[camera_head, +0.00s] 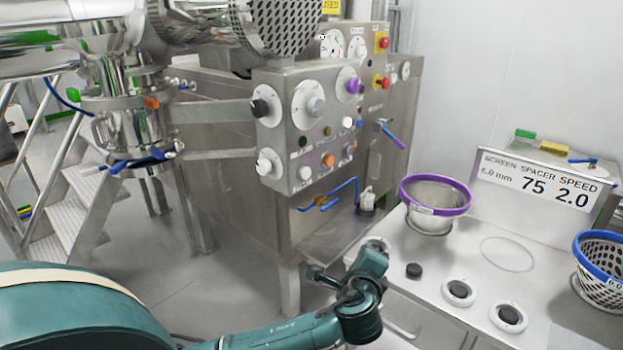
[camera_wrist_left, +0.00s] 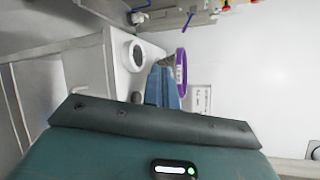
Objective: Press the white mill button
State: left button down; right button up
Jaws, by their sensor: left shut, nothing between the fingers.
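A steel control panel (camera_head: 310,125) on the machine carries several knobs and buttons. A small white button (camera_head: 347,122) sits on its right part, and another white round control (camera_head: 305,173) is low on its face. The labels are too small to read, so I cannot tell which is the mill button. My left gripper (camera_head: 375,246) is in front of and below the panel, beside the counter's left edge, apart from the buttons. Its fingers (camera_wrist_left: 162,86) are shut and empty in the left wrist view. My right gripper is not in view.
A white counter (camera_head: 455,265) at right holds a purple-rimmed screen basket (camera_head: 435,203), a blue-rimmed basket (camera_head: 600,265) and black-centred round controls (camera_head: 458,292). A sign box (camera_head: 540,180) stands behind. A purple-handled lever (camera_head: 392,136) and blue-handled valve pipe (camera_head: 330,200) project near the panel.

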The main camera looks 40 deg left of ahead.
aim_at(306, 174)
pick_arm(q)
jog(key=w+a+r+y, duration=0.1)
jog(key=a+r+y, duration=0.1)
jog(key=r, duration=0.4)
jog(key=w+a+r+y, duration=0.1)
jog(key=a+r+y, duration=0.1)
jog(key=r, duration=0.3)
jog(key=shift+a+r+t+y, duration=0.15)
jog(key=shift+r+t+y, duration=0.25)
jog(key=shift+y, duration=0.4)
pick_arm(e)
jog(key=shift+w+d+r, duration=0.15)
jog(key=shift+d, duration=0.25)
pick_arm(q)
jog(key=a+b, duration=0.1)
jog(key=a, duration=0.7)
jog(key=shift+w+a, duration=0.3)
jog(key=shift+a, duration=0.1)
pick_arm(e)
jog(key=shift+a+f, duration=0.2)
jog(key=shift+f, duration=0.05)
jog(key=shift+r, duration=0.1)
